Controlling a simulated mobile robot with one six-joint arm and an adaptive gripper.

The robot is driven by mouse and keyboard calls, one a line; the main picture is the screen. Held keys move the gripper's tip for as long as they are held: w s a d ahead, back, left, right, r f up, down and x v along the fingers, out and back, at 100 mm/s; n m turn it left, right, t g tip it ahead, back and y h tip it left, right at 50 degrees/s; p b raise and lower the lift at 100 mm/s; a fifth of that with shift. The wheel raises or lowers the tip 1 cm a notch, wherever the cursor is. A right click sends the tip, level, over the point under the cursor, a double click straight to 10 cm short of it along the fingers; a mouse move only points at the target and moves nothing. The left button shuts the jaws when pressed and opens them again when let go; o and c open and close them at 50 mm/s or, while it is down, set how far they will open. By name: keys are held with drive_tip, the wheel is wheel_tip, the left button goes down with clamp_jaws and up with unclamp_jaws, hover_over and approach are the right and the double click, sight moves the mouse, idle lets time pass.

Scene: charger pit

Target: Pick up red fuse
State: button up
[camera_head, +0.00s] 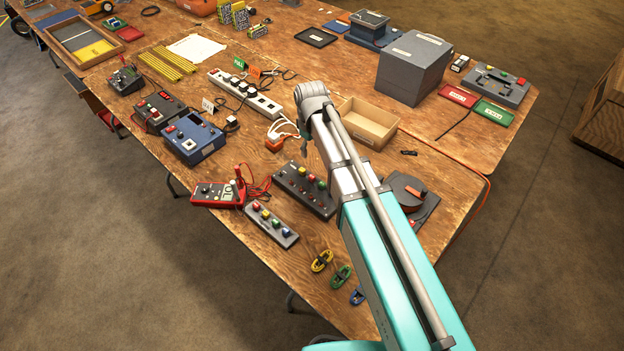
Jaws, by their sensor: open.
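A small grey strip (284,238) near the front edge of the table carries a row of coloured pieces. The red piece at its far left end (256,206) looks like the red fuse, beside yellow, green and blue ones. A larger black panel (290,186) just behind it also bears small coloured pieces, too small to identify surely. My arm reaches over the table from the lower right. My gripper (304,147) shows only partly below the arm's bend, behind and above the black panel, apart from the red fuse. Its fingers are mostly hidden by the arm.
A red multimeter (217,194) with leads lies left of the strip. Yellow, green and blue clips (341,275) lie near the front edge. A blue box (194,140), an open wooden tray (367,124) and a white power strip (245,94) stand farther back. A black device (408,190) is right of my arm.

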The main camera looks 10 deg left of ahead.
drive_tip(key=b, duration=0.8)
hover_over(312, 176)
drive_tip(key=shift+a+f, duration=0.1)
drive_tip(key=shift+f, duration=4.05)
drive_tip(key=shift+f, duration=0.15)
drive_tip(key=shift+f+b, duration=2.45)
drive_tip(key=shift+b, duration=0.15)
clamp_jaws()
